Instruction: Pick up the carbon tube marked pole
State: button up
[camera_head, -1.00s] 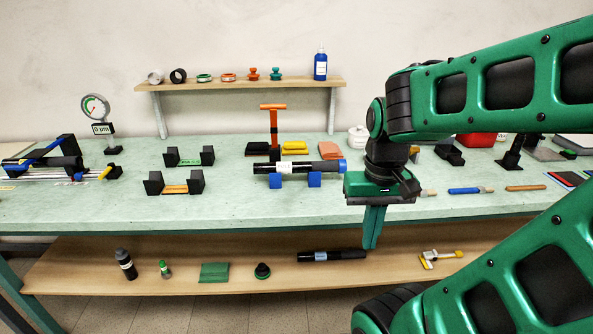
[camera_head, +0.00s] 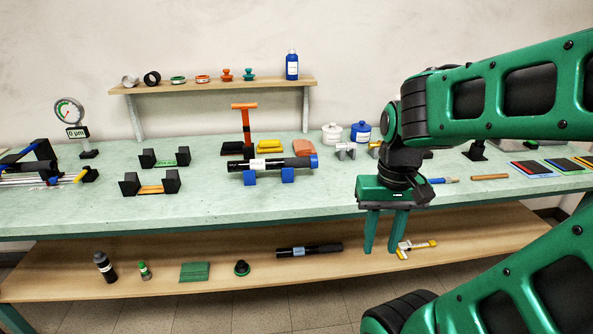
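A black tube (camera_head: 294,163) with a white label and a blue right end lies across two blue blocks (camera_head: 250,177) on the bench. Another black tube (camera_head: 325,248) with a pale label lies on the lower shelf below the bench. The writing on both labels is too small to read, so I cannot tell which is marked pole. My gripper (camera_head: 385,248) hangs in front of the bench's front edge, to the right of both tubes. Its two green fingers point down, apart, with nothing between them.
A yellow and white tool (camera_head: 415,247) lies on the lower shelf (camera_head: 215,252) behind and right of my fingers. An orange T-shaped stand (camera_head: 246,124) rises behind the bench tube. Black cradles (camera_head: 130,185) stand to the left. The bench front left of my gripper is clear.

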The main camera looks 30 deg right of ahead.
aim_at(295, 162)
jog(key=z, duration=0.45)
jog(key=k, duration=1)
jog(key=z, duration=0.85)
jog(key=i, duration=1.7)
jog(key=u, duration=0.9)
jog(key=i, duration=0.6)
jog(key=u, duration=0.35)
